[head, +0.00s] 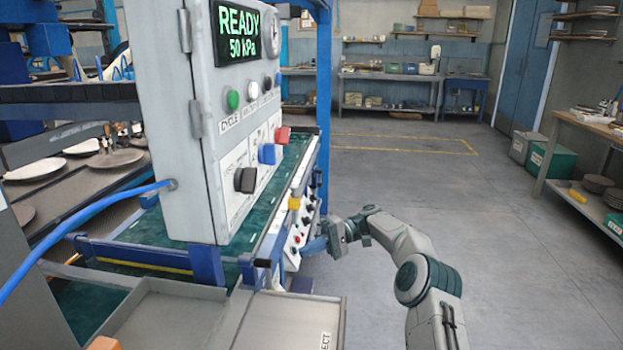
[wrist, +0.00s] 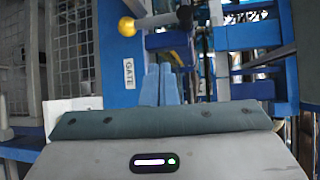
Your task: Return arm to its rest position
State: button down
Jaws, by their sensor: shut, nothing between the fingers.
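My gripper (head: 318,244) is at the end of my bent arm, close to the right side of the machine's low button panel (head: 300,232) in the head view. In the wrist view, my gripper (wrist: 160,75) has its two blue fingers side by side and shut, with nothing between them. A yellow knob (wrist: 127,27) sits above that label. I cannot tell whether the fingers touch the machine.
The control box (head: 165,110) shows READY 50 kPa on its display (head: 237,35). A metal tray (head: 190,318) is at the front. A workbench (head: 590,130) with plates stands at the right. The floor (head: 420,180) behind and right of my arm is clear.

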jog(key=s+r+m+t+h+p, duration=0.2)
jog(key=s+r+t+h+p, duration=0.25)
jog(key=s+r+h, duration=0.7)
jog(key=s+d+r+t+h+p, duration=0.1)
jog(key=s+d+t+p, duration=0.1)
jog(key=s+d, duration=0.3)
jog(key=s+d+r+m+t+h+p, duration=0.1)
jog(key=s+d, duration=0.3)
jog(key=s, duration=0.8)
jog(key=s+d+r+m+t+h+p, duration=0.1)
jog(key=s+d+r+t+p, duration=0.1)
jog(key=s+d, duration=0.3)
jog(key=s, duration=0.4)
jog(key=shift+s+d+t+p, duration=0.2)
jog(key=shift+d+t+p, duration=0.15)
jog(key=shift+p, duration=0.05)
